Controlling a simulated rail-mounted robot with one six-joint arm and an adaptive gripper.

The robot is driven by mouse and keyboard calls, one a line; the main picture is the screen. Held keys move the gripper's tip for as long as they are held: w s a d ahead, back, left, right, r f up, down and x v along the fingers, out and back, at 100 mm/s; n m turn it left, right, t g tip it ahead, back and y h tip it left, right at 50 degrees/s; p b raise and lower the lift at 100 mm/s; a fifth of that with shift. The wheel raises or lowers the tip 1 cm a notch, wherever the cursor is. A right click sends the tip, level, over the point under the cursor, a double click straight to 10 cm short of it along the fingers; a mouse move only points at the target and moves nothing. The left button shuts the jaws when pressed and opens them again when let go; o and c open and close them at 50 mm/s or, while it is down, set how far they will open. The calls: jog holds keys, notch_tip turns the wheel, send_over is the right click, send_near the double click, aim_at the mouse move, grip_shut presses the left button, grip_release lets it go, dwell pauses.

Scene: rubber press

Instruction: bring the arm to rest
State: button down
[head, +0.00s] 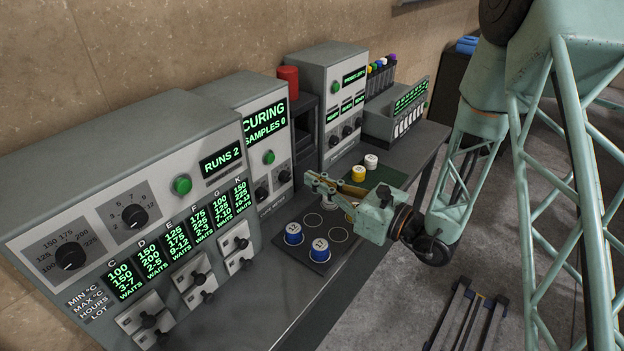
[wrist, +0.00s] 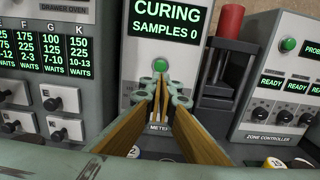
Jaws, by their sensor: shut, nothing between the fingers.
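My gripper (head: 318,184) is shut and empty. In the head view it is held level above the dark sample mat (head: 318,262), pointing left at the front of the curing panel (head: 262,125). In the wrist view my gripper (wrist: 163,90) has its fingertips together in front of the green button and the METER label. My teal arm reaches in from the right of the head view, with the wrist over the bench's front edge.
Two blue-banded cups (head: 293,234) stand on the mat. Yellow (head: 358,173) and white (head: 371,161) cups stand farther back. A drawer oven panel (head: 130,200) is at left, a red cylinder (head: 288,82) and zone controller (head: 330,105) behind. Floor at right is open around a low frame (head: 468,318).

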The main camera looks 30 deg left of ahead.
dwell(0.5)
jog(key=s+d+r+n+g+h, duration=0.1)
jog(key=s+d+r+n+g, duration=0.45)
jog(key=s+r, duration=0.5)
jog(key=s+d+r+n+g+h+b, duration=0.1)
jog(key=s+d+r+n+h, duration=0.1)
jog(key=s+d+r+n, duration=0.3)
jog(key=s+d+r+n+g+h, duration=0.1)
jog(key=s+d+h, duration=0.25)
jog(key=d, duration=0.25)
jog(key=s+d+n+t+h, duration=0.2)
jog(key=s+d+t+h, duration=0.1)
jog(key=d, duration=1.1)
jog(key=s+d+r+n+t+h+b, duration=0.1)
jog(key=s+d+n+t+h, duration=0.2)
jog(key=d, duration=1.1)
jog(key=s+d+r+n+t+h+b, duration=0.1)
jog(key=s+d+n+t+h, duration=0.1)
jog(key=d, duration=1.2)
jog(key=s+t+h, duration=0.1)
jog(key=t+h, duration=0.1)
jog(key=h, duration=0.1)
jog(key=shift+s, duration=0.4)
jog(key=shift+a+n+h, duration=0.1)
jog(key=shift+n+h, duration=0.15)
